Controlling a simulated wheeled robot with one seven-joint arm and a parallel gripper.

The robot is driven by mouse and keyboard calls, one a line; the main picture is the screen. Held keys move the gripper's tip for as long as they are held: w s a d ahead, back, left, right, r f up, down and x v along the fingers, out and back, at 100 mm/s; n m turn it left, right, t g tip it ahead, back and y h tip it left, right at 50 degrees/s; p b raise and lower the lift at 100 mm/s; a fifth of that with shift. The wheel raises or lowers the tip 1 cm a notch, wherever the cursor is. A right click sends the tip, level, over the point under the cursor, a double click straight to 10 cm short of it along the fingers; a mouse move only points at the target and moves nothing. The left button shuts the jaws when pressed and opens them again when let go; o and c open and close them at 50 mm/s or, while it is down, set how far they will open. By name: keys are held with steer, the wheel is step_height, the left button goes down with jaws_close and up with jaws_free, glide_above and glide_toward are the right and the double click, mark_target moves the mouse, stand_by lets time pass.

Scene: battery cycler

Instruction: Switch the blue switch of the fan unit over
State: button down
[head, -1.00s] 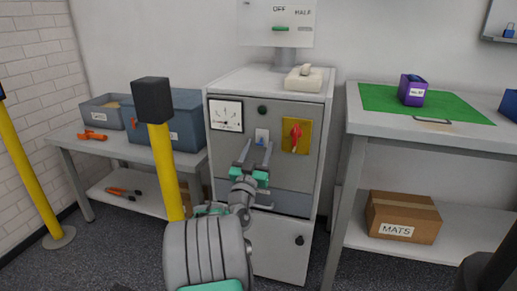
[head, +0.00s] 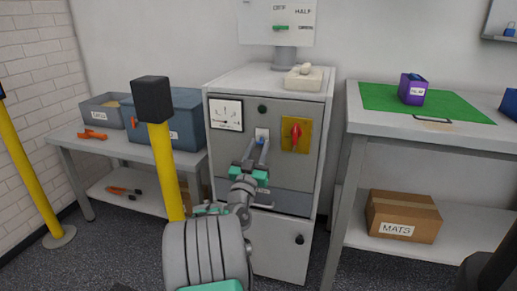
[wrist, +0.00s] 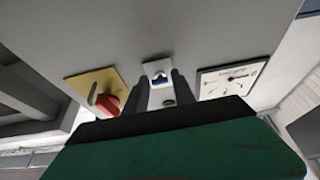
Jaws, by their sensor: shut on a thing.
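The fan unit is a grey cabinet (head: 226,165) in the middle of the head view. On its front panel is a small white plate (head: 262,132) with the blue switch (head: 261,141). In the wrist view the blue switch (wrist: 161,77) shows between my fingertips. My gripper (head: 257,145) reaches up to the panel from below, its two grey fingers closed in on the switch, one on each side. The fingers partly hide the switch, and I cannot tell exactly which way its lever points.
Right of the switch is a red rotary handle (head: 296,133) on a yellow plate. A dial meter (head: 225,114) is to the left. A black-topped yellow post (head: 163,160) stands left of my arm. Tables flank the cabinet.

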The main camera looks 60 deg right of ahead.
mark_target(262, 138)
steer(key=shift+r+y+p, duration=0.3)
steer(key=shift+r+p, duration=0.05)
steer(key=shift+p, duration=0.45)
steer(key=r+y+p, duration=0.1)
steer(key=p, duration=0.4)
steer(key=shift+a+r, duration=0.1)
steer(key=shift+r, duration=0.1)
steer(key=y+p, duration=0.1)
steer(key=p, duration=0.2)
steer(key=r+y+p, duration=0.1)
steer(key=y+p, duration=0.1)
steer(key=p, duration=0.1)
steer(key=shift+r+g+p, duration=0.1)
steer(key=shift+g+p, duration=0.25)
steer(key=shift+g, duration=0.05)
steer(key=y+p, duration=0.2)
steer(key=p, duration=0.2)
steer(key=y+p, duration=0.2)
steer(key=p, duration=0.2)
steer(key=shift+r+g, duration=0.3)
steer(key=shift+r, duration=0.05)
steer(key=y+p, duration=0.2)
steer(key=p, duration=0.1)
steer(key=shift+d+y+p, duration=0.2)
steer(key=shift+y+p, duration=0.15)
steer(key=shift+y, duration=0.05)
steer(key=shift+f, duration=0.1)
steer(key=c, duration=1.1)
jaws_free()
